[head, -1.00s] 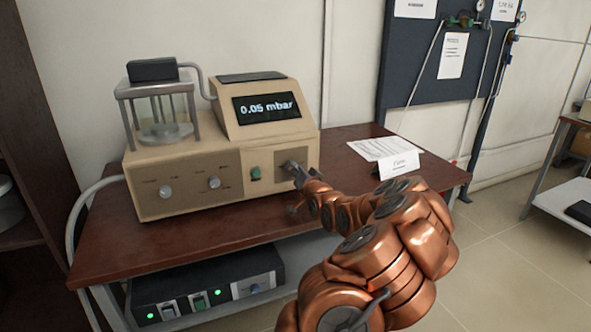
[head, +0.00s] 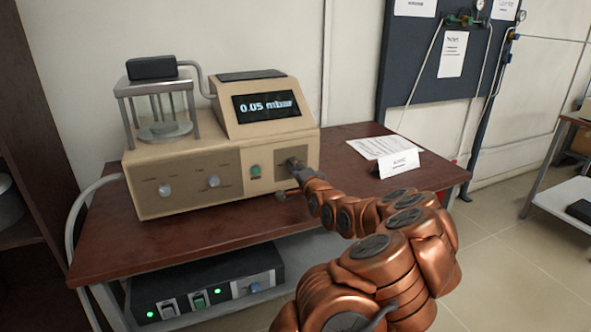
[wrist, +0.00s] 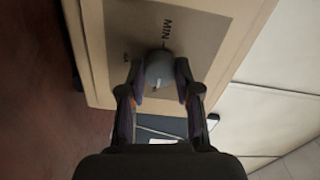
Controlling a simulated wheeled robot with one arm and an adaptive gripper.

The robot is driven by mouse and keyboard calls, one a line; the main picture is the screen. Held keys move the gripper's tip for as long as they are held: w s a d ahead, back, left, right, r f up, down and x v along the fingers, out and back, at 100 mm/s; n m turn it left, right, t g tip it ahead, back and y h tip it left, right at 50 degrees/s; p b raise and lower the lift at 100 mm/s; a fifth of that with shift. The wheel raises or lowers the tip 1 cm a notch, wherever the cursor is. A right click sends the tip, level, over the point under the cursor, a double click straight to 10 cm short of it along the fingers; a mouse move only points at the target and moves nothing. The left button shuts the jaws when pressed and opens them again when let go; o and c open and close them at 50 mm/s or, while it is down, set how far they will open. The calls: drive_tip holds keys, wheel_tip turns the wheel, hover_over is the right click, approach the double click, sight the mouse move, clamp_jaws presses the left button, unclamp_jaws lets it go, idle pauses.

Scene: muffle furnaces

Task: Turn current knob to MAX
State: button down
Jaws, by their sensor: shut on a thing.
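The beige machine (head: 240,180) stands on the brown table, with a display reading 0.05 mbar. The current knob, a grey round knob (wrist: 160,70), sits on a darker panel at the machine's front right. In the wrist view, "MIN" is printed beside the knob and a smaller marking to its left is too blurred to read. My gripper (wrist: 159,88) is shut on the knob, one finger on each side; it also shows in the head view (head: 298,168) at the panel. In the head view my gripper mostly hides the knob.
A glass chamber (head: 160,108) stands on the machine. A white card (head: 399,163) and paper lie on the table (head: 200,228) at right. A black power unit (head: 210,286) sits below.

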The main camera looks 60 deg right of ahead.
drive_tip(key=shift+f, duration=0.1)
idle(0.4)
drive_tip(key=c, duration=0.8)
unclamp_jaws()
drive_tip(key=v, duration=1.2)
idle(0.3)
